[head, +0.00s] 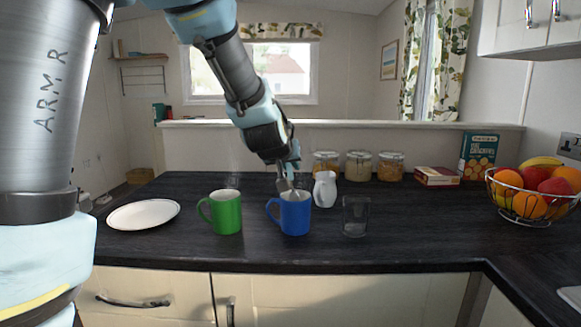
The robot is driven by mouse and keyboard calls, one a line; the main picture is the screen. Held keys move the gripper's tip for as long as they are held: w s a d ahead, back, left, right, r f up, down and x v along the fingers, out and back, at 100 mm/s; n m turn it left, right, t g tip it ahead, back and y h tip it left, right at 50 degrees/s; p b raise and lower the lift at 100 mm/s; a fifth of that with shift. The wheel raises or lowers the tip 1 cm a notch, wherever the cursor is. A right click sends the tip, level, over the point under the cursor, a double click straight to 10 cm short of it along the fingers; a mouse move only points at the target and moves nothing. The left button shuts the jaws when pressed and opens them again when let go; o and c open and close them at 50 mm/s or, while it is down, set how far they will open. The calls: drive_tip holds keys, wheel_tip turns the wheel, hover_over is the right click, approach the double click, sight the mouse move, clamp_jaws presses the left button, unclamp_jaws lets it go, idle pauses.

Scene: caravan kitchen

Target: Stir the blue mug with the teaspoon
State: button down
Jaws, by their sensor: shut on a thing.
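The blue mug (296,216) stands upright on the dark counter, with its handle to the left. My gripper (288,176) is above the mug and shut on the teaspoon (291,190). The teaspoon points down at the mug's opening, and its lower end is hidden by the mug's wall. I cannot tell how deep it sits or whether it touches the mug.
A green mug (225,213) and a white plate (143,214) are to the left. A white jug (325,189) stands close behind on the right, with a clear glass (355,217) beyond. Jars (358,166), boxes (478,156) and a fruit basket (530,207) are farther right.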

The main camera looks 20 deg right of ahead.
wheel_tip(320, 180, up, 7)
drive_tip(key=p, duration=0.5)
drive_tip(key=shift+f+p, duration=0.15)
drive_tip(key=shift+p, duration=0.2)
